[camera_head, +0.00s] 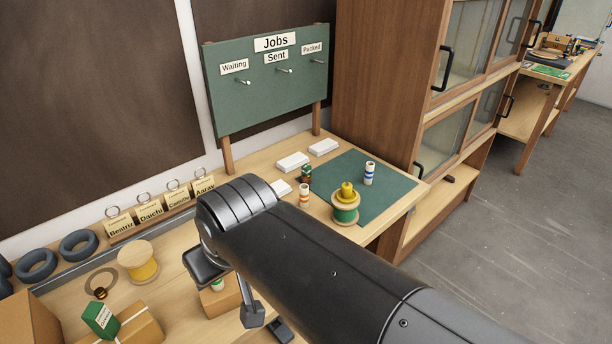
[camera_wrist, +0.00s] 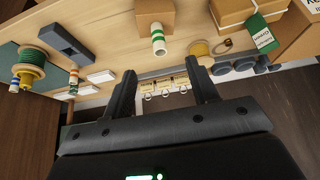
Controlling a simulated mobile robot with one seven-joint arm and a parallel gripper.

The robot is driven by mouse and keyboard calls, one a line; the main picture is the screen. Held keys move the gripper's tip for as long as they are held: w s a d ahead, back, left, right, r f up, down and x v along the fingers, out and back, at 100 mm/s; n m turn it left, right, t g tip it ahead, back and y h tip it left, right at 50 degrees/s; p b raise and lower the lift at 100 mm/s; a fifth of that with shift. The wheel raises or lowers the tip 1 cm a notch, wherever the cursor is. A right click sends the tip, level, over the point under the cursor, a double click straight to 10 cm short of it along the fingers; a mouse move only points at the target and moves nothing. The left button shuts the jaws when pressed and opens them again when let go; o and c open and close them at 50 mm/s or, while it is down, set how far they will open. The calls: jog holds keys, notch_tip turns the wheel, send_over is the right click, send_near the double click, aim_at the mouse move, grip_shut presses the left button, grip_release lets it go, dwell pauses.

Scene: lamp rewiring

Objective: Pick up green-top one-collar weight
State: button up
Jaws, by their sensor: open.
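A small white cylinder with green bands, which looks like the green-top weight, stands on a cardboard box. In the wrist view the weight (camera_wrist: 158,40) is beyond my fingertips, roughly in line with the gap between them. In the head view the weight (camera_head: 217,285) is partly hidden by my gripper (camera_head: 229,295). My gripper also shows in the wrist view (camera_wrist: 161,78), with its two fingers apart and nothing between them. I cannot make out a single collar on the weight.
A green mat (camera_head: 385,198) holds a blue-banded cylinder (camera_head: 369,174) and a green spool (camera_head: 345,212). An orange-banded cylinder (camera_head: 304,196) stands near it. A yellow spool (camera_head: 139,263), a tagged box (camera_head: 130,330) and name cards (camera_head: 150,210) lie left of my gripper.

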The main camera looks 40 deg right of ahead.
jog(key=w+d+r+m, duration=0.35)
jog(key=w+d, duration=0.35)
jog(key=w, duration=0.3)
jog(key=m+g+h, duration=0.4)
jog(key=m+g, duration=0.1)
jog(key=m, duration=0.7)
send_near(306, 166)
jog(key=f, duration=0.2)
jog(key=x, duration=0.5)
jog(key=shift+s+d+f, duration=0.2)
jog(key=shift+s+f, duration=0.05)
jog(key=shift+f, duration=0.1)
jog(key=x, duration=0.5)
jog(key=shift+w+d, duration=0.2)
jog(key=shift+w, duration=0.1)
jog(key=shift+r, duration=0.1)
jog(key=c, duration=1.1)
jog(key=shift+o, duration=0.2)
